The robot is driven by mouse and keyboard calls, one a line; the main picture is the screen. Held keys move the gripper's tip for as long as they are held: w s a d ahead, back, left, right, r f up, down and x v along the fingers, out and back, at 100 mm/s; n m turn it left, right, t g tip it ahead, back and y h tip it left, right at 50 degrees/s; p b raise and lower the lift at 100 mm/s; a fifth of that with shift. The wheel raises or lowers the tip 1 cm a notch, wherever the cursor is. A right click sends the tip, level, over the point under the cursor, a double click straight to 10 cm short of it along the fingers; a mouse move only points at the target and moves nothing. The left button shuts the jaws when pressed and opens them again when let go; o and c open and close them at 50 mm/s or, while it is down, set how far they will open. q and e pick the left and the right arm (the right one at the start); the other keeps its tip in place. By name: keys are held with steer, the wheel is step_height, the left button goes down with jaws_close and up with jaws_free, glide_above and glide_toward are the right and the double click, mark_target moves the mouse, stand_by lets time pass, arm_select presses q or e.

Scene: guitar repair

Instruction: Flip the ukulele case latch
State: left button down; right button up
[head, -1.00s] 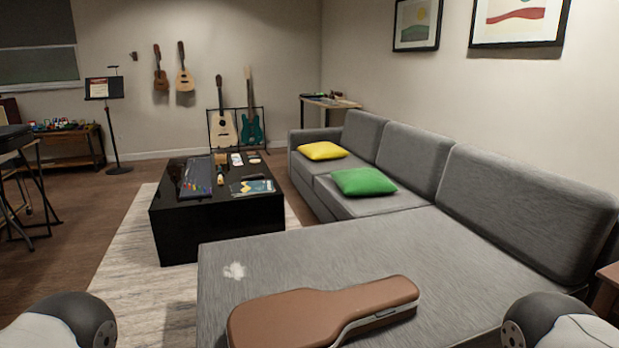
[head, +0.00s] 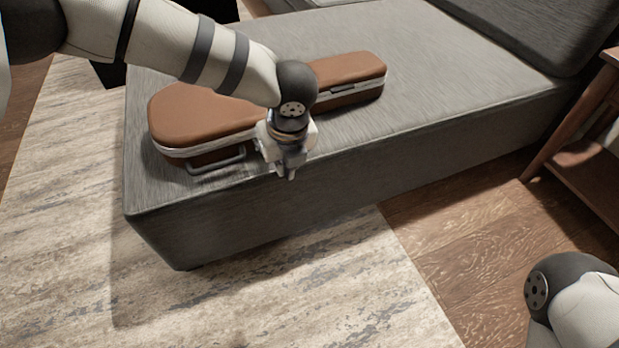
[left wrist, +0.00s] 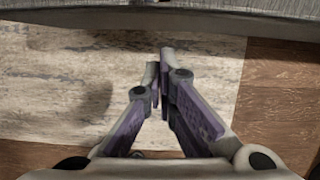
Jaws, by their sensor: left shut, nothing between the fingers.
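The brown ukulele case (head: 205,118) lies closed on the grey couch, with a pale band along its seam and a metal handle (head: 217,163) on its front side. A dark latch (head: 343,88) shows on the seam at the right. My left gripper (head: 290,172) hangs in front of the case, just past the couch's front edge, pointing down. Its fingers (left wrist: 159,75) are shut and empty in the left wrist view. My left forearm and wrist cover the middle of the case. My right arm shows at the lower right; its gripper is out of view.
The grey couch seat (head: 440,80) has bare room to the right of the case. A wooden side table (head: 580,150) stands at the right. A pale rug (head: 230,270) and wooden floor (head: 470,240) lie in front of the couch.

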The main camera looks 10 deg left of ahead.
arm_select(q)
steer(key=w+a+f+b, duration=0.1)
steer(key=f, duration=0.1)
steer(key=w+a+f+b, duration=0.1)
steer(key=f, duration=0.1)
steer(key=w+a+f+b, duration=0.1)
steer(key=f+b, duration=0.1)
steer(key=shift+w+a+f, duration=0.1)
steer(key=shift+w+f, duration=0.05)
steer(key=shift+f, duration=0.15)
steer(key=shift+w+a+r, duration=0.1)
steer(key=shift+w+r, duration=0.1)
steer(key=shift+r, duration=0.25)
arm_select(e)
steer(key=f, duration=0.2)
steer(key=s+f, duration=0.1)
steer(key=shift+s+a+f+g, duration=0.1)
steer(key=shift+a+f+g, duration=0.05)
steer(key=shift+a+g, duration=0.15)
arm_select(q)
steer(key=shift+r, duration=0.15)
